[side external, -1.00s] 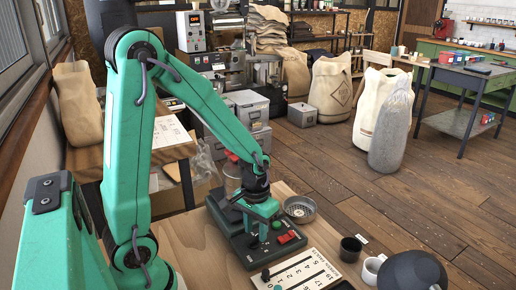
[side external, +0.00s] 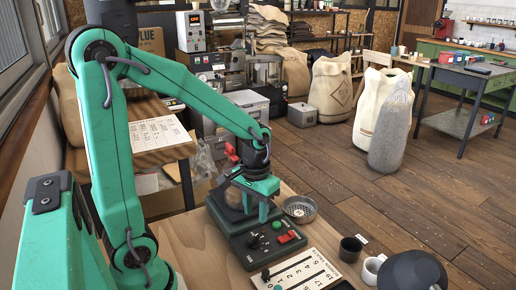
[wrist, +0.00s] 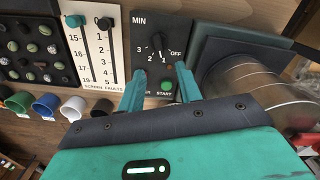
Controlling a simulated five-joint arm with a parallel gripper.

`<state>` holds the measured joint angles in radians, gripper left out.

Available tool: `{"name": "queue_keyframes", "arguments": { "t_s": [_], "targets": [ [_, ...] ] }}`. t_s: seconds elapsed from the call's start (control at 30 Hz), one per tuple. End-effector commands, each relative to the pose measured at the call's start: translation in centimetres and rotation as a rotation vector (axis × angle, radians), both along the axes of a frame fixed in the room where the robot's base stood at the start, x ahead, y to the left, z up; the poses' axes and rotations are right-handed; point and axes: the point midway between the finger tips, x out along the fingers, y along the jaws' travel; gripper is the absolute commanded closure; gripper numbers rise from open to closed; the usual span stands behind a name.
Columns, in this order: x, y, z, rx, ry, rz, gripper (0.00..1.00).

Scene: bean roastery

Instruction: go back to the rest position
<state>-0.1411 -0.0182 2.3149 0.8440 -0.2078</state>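My gripper (side external: 252,210) is above the dark green machine (side external: 236,246) on the wooden bench in the side view. Its two teal fingers stand apart with nothing between them. In the wrist view my gripper (wrist: 160,88) is also open, its fingertips apart below the black timer dial (wrist: 157,55). The dial sits on a dark panel marked MIN, OFF and START. In the side view the machine's black knob (side external: 253,241), green button (side external: 277,225) and red switch (side external: 290,237) are visible. No rest position is marked in view.
A board with sliders (side external: 298,272) lies in front of the machine. A metal cylinder (wrist: 250,92) is close to the right finger.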

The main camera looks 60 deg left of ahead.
Motion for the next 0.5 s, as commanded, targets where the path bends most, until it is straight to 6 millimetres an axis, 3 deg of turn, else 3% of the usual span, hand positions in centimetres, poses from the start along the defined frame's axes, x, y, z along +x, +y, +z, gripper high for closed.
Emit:
{"name": "queue_keyframes", "arguments": {
  "t_s": [0.27,0.5],
  "targets": [
    [-0.2,-0.3,1.1,0.005,-0.033,-0.022,0.65],
    [-1.1,-1.2,4.1,0.019,-0.126,-0.088,0.65]
  ]
}}
